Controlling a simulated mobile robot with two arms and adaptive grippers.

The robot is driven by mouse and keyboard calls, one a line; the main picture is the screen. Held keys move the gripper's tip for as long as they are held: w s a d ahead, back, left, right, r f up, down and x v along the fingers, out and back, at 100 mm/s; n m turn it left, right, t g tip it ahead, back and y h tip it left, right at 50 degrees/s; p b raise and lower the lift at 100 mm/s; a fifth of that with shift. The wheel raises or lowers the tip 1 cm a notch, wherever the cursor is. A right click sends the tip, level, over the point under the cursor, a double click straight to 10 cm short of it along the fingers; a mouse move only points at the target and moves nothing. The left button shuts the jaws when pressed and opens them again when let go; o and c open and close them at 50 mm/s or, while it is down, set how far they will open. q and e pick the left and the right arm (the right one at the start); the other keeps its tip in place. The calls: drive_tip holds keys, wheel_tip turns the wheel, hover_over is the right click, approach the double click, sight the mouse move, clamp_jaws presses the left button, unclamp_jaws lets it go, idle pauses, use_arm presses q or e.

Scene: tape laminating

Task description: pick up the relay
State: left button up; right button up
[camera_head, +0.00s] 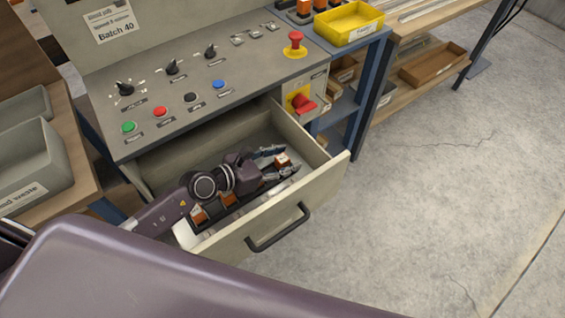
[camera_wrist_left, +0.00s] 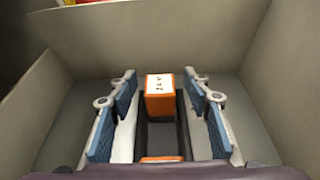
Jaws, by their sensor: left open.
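An orange relay with a white top (camera_wrist_left: 161,84) stands in the drawer, between the open fingers of my left gripper (camera_wrist_left: 160,112) in the left wrist view. Clear gaps show on both sides of it. In the head view, my left gripper (camera_head: 281,162) reaches into the open drawer, and the relay (camera_head: 282,160) shows between its fingers. More orange relays (camera_head: 199,215) sit in a dark holder nearer the drawer's left end, partly hidden by my arm. My right gripper is not in view.
The open drawer (camera_head: 326,172) has walls close around my gripper and a dark handle (camera_head: 279,228) in front. The control panel (camera_head: 203,75) with buttons and knobs overhangs it. A yellow bin (camera_head: 348,23) stands at the back right. The floor at right is clear.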

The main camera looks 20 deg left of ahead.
use_arm(q)
clamp_jaws()
drive_tip(key=shift+r, duration=0.1)
